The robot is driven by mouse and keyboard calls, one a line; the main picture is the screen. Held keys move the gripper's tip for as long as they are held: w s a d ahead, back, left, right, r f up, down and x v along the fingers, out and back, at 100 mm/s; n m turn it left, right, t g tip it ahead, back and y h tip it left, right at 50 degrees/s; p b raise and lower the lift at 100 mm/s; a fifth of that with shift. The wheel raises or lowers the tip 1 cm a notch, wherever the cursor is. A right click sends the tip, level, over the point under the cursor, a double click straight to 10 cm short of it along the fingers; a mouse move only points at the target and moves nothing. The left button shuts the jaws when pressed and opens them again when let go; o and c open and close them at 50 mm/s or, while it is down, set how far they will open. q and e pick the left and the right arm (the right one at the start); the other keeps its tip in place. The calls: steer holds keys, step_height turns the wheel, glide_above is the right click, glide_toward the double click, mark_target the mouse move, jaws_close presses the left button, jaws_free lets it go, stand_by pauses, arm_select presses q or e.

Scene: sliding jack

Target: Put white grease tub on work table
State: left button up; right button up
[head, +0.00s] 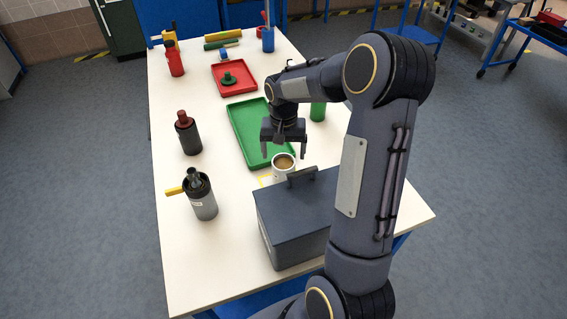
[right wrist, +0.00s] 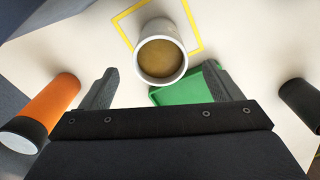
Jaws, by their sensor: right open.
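The white grease tub (head: 283,172) stands upright on the white work table (head: 185,270), with brownish grease showing in its open top. It is between the green tray and the dark grey box and overlaps a yellow square outline. The tub also shows in the right wrist view (right wrist: 162,77), beyond and between the spread fingers. My right gripper (head: 284,151) is open and empty, pointing down just behind and above the tub; I see no clear contact. My left gripper is not in view.
A dark grey handled box (head: 290,225) stands just in front of the tub. The green tray (head: 245,135) lies behind it. Two dark bottles (head: 189,138) (head: 204,200) stand left. An orange bottle (right wrist: 52,100) shows in the right wrist view. The front left tabletop is clear.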

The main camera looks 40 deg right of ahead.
steer(key=s+a+r+n+t+y, duration=0.1)
steer(key=s+a+r, duration=0.3)
steer(key=r, duration=0.2)
steer(key=s+a+r+n+t, duration=0.1)
steer(key=s+a+r, duration=0.2)
steer(key=s+r, duration=0.25)
steer(key=s+a+n+t+y, duration=0.2)
steer(key=s+a+n+t, duration=0.1)
steer(key=s+a, duration=0.7)
steer(key=shift+s+a+f+n+t+y, duration=0.2)
steer(key=shift+s+f+n+t+y, duration=0.15)
steer(key=shift+s+n, duration=0.55)
steer(key=shift+s, duration=0.2)
steer(key=shift+c, duration=0.4)
